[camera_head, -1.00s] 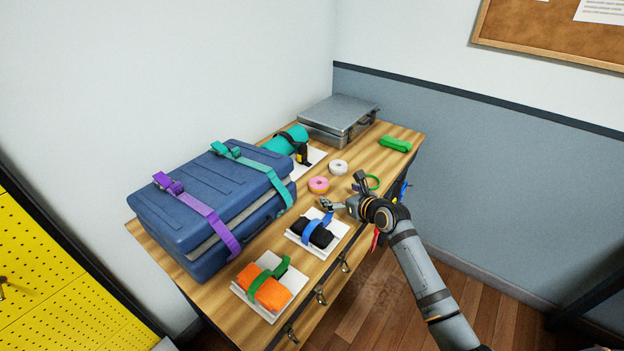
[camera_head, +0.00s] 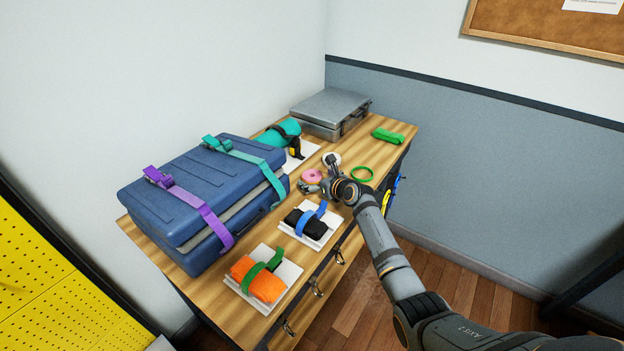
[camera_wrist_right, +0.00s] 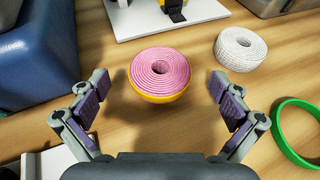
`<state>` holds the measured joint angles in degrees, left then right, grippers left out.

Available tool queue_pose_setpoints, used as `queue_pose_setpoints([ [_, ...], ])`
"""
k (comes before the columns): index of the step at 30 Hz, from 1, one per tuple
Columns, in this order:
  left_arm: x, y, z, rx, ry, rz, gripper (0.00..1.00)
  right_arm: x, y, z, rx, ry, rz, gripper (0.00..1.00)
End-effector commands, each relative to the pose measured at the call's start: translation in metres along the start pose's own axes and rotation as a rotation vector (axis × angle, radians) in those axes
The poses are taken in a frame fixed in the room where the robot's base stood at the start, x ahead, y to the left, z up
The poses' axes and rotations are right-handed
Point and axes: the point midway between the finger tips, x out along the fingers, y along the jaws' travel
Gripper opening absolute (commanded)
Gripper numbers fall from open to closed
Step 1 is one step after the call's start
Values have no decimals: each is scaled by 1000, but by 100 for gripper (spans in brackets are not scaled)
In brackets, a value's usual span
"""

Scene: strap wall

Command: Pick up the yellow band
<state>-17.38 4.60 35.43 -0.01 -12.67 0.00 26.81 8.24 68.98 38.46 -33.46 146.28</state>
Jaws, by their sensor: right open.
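A pink coil (camera_head: 312,175) lies flat on the table. In the wrist view the pink coil (camera_wrist_right: 160,70) has a yellow band (camera_wrist_right: 159,97) around its lower edge. My right gripper (camera_head: 318,175) is open and empty over the table at the pink coil. In the wrist view its fingers (camera_wrist_right: 159,85) stand apart on either side of the coil, with clear gaps and no contact visible. Another yellow strip (camera_head: 386,201) shows at the table's right side, partly hidden by my arm. My left gripper is not in view.
A white coil (camera_wrist_right: 240,48) and a green ring (camera_wrist_right: 297,131) lie to the right of the pink coil. A blue strapped case (camera_head: 205,190) stands at left. A black roll with a blue strap (camera_head: 306,222) rests on a white board nearer the front. A grey case (camera_head: 330,110) stands behind.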

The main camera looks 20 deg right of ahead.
Motion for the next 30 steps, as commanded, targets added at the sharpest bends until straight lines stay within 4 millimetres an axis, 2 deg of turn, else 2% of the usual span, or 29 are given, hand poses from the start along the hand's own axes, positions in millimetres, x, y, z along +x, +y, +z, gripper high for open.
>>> queue_pose_setpoints([
  [3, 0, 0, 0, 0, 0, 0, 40, 0, 0, 0, 0, 0, 0, 100],
  [4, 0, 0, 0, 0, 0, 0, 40, 0, 0, 0, 0, 0, 0, 97],
  [12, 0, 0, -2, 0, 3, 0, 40, -1, 0, 0, -1, 0, 0, 63],
  [23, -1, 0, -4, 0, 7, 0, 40, -1, 0, 2, -1, -1, -1, 63],
  [26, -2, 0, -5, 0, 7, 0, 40, -3, 0, 7, -3, -1, 0, 63],
  [30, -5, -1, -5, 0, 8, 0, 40, -11, -1, 26, -4, -4, 0, 63],
])
